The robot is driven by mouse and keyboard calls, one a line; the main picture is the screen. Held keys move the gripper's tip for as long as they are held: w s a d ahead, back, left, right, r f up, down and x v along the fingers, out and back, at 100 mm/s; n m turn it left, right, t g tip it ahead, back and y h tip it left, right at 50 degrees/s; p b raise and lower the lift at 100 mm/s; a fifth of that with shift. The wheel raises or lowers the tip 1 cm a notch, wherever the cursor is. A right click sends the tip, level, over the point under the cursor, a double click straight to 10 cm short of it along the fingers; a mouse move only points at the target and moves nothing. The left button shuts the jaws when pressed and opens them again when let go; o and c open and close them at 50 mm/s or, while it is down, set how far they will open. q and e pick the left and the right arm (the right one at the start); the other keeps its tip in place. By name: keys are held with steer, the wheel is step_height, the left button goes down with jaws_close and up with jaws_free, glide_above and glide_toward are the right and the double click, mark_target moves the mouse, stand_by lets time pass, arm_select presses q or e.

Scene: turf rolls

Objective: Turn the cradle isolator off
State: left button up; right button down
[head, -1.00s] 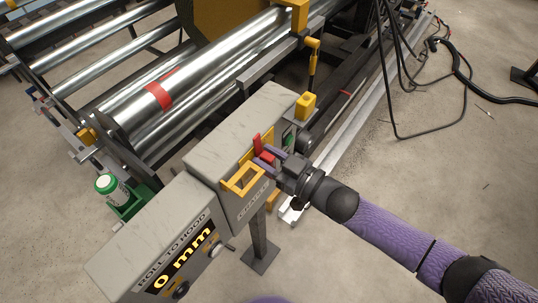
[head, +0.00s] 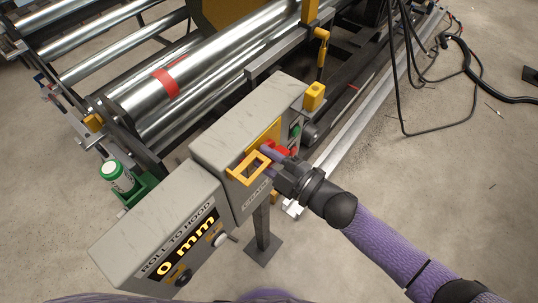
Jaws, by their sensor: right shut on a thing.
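The cradle isolator is on the front face of a grey box (head: 232,125) with a partly hidden label below. It has a yellow plate (head: 264,133) and a red handle (head: 281,149). The handle points to the right, roughly sideways, and is partly hidden by my fingers. My right gripper (head: 268,156) comes in from the lower right and is shut on the red handle. A yellow guard frame (head: 246,169) sticks out just left of my fingers. My left gripper is not in view.
A green switch (head: 295,130) and a yellow block (head: 314,97) are at the box's right end. A lower panel reads "ROLL TO HOOD" and "0 mm" (head: 187,246). Steel rollers (head: 215,75) lie behind. Black cables (head: 395,90) hang at the right; open floor lies right of my arm.

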steer(key=n, duration=0.1)
steer(key=f+n, duration=0.1)
steer(key=shift+s+f+n+b, duration=0.15)
steer(key=shift+f+n+b, duration=0.15)
steer(key=shift+b, duration=0.1)
steer(key=n, duration=0.1)
steer(key=n+b, duration=0.1)
steer(key=shift+f+n, duration=0.2)
steer(key=shift+n, duration=0.7)
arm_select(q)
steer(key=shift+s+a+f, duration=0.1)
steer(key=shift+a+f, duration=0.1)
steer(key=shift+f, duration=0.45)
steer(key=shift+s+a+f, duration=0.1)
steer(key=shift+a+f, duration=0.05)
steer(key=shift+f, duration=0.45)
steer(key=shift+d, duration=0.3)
arm_select(e)
steer(key=shift+n, duration=0.3)
steer(key=shift+r, duration=0.1)
